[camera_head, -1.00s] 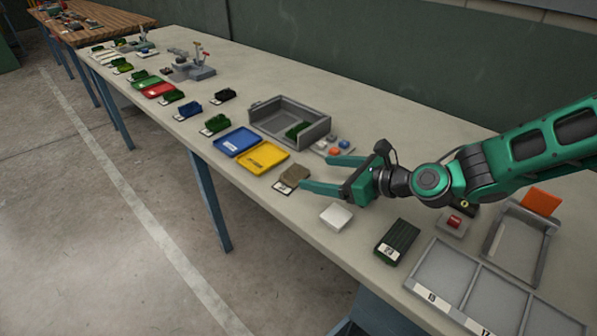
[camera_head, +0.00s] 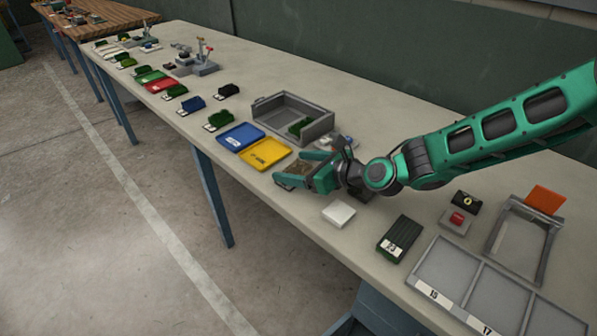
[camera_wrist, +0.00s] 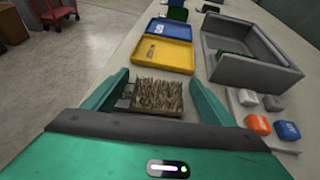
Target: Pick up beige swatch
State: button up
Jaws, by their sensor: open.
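The beige swatch (camera_wrist: 157,95) is a tuft of tan turf on a dark base with a pale label at its left side. In the wrist view it lies between the two open fingers of my gripper (camera_wrist: 160,92), with a gap visible on each side. In the head view my gripper (camera_head: 302,168) is low over the table, and its fingers hide much of the swatch (camera_head: 300,168). The fingers do not visibly touch the swatch.
A yellow tray (camera_head: 265,153) and a blue tray (camera_head: 240,136) lie just beyond the swatch. A grey open bin (camera_head: 293,117) stands beside them. A white block (camera_head: 339,213) and a dark green swatch (camera_head: 400,239) are nearer. Small coloured blocks (camera_wrist: 257,124) sit to the right.

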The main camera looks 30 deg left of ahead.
jog(key=shift+c, duration=0.7)
jog(key=c, duration=1)
jog(key=shift+o, duration=0.2)
jog(key=shift+r, duration=0.1)
